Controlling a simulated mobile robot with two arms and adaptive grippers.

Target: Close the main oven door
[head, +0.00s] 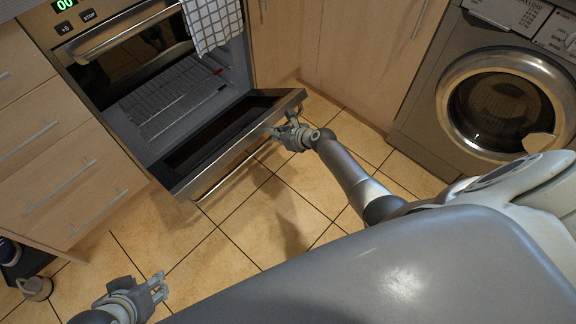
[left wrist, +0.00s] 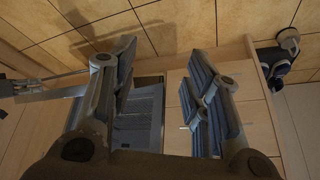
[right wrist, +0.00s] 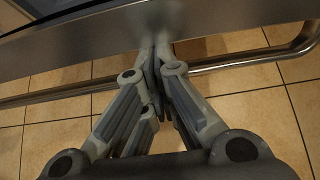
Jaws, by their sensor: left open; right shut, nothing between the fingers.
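The main oven door (head: 243,143) hangs partly open, tilted outward below the oven cavity, with its dark inner glass facing up. Its steel handle bar (head: 232,175) runs along the outer side and also crosses the right wrist view (right wrist: 235,62). My right gripper (head: 291,128) is shut and empty at the door's outer side, near its right end. In the right wrist view its fingertips (right wrist: 155,50) meet at the door's steel face; whether they touch cannot be told. My left gripper (head: 158,286) is open and empty, low over the floor at left, away from the door.
Wire racks (head: 172,98) sit inside the oven cavity. A checked towel (head: 213,22) hangs from the upper handle (head: 125,28). Wooden drawers (head: 65,170) stand left, a washing machine (head: 503,95) right. The tiled floor (head: 235,230) before the door is clear.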

